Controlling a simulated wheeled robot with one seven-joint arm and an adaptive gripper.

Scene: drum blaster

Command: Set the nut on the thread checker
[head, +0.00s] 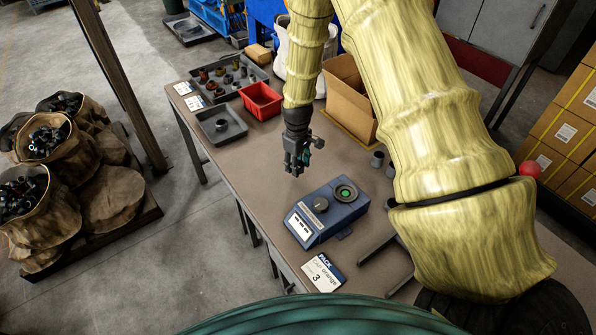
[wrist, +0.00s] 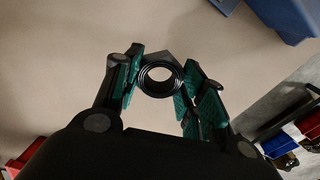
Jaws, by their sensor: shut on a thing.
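My gripper (head: 298,162) hangs above the table, behind and to the upper left of the thread checker in the head view. In the wrist view its green-padded fingers (wrist: 160,85) are shut on the nut (wrist: 161,66), a dark ring with an open hole. In the head view the fingers mostly hide the nut. The thread checker (head: 327,213) is a blue box with a dark knob, a white label strip and a round socket (head: 346,192) ringed in green. A blue corner, seemingly the checker's (wrist: 288,18), shows at the upper right of the wrist view, apart from the nut.
Bare tabletop lies left of the checker.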

